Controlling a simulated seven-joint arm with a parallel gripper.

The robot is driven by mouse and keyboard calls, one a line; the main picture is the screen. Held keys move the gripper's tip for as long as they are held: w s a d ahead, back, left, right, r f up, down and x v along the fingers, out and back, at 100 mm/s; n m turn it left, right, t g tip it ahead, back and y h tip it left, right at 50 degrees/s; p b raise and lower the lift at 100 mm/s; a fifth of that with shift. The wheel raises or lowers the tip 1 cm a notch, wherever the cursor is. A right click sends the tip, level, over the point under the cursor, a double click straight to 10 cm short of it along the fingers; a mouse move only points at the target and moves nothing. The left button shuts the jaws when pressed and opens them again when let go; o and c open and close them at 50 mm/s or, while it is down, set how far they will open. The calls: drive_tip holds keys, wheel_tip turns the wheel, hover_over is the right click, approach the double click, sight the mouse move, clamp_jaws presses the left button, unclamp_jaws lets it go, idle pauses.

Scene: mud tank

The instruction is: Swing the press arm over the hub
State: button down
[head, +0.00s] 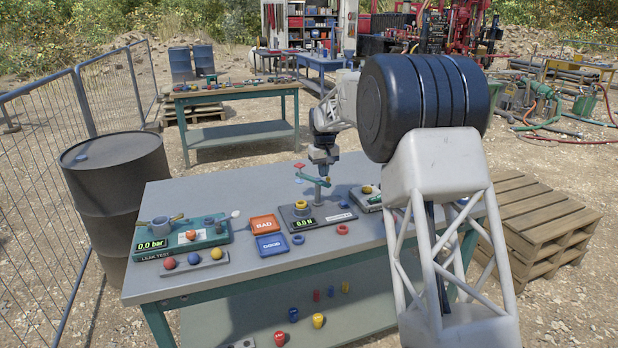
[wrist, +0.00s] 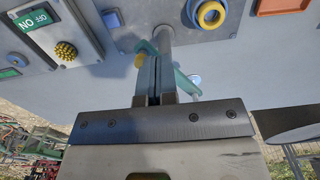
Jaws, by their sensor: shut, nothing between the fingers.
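The press station (head: 318,222) stands on the bench with a "0.0 N" display. Its hub (head: 301,206) is a yellow ring on a dark seat; it also shows in the wrist view (wrist: 210,14). A grey post (wrist: 164,40) carries the teal press arm (head: 314,181). In the wrist view the press arm (wrist: 184,83) points away from the hub, with a pale disc at its end. My gripper (head: 322,172) is shut and empty, close above the press arm near the post. In the wrist view the fingers (wrist: 155,92) hide part of the arm; contact is unclear.
Left of the station lie the orange BAD tray (head: 263,223) and blue GOOD tray (head: 271,245). A leak tester (head: 180,240) stands further left. Loose rings (head: 342,229) lie in front. Another device (head: 366,198) stands close on the right.

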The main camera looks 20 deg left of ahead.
sight(327, 185)
drive_tip(key=shift+f, duration=1.7)
drive_tip(key=shift+w+d+f, duration=0.1)
drive_tip(key=shift+w, duration=0.4)
drive_tip(key=shift+w+d, duration=0.1)
drive_tip(key=shift+w, duration=0.15)
drive_tip(key=shift+w+d, duration=0.1)
drive_tip(key=shift+w, duration=0.4)
drive_tip(key=shift+s, duration=0.25)
drive_tip(key=shift+s+d, duration=0.1)
drive_tip(key=shift+s, duration=0.25)
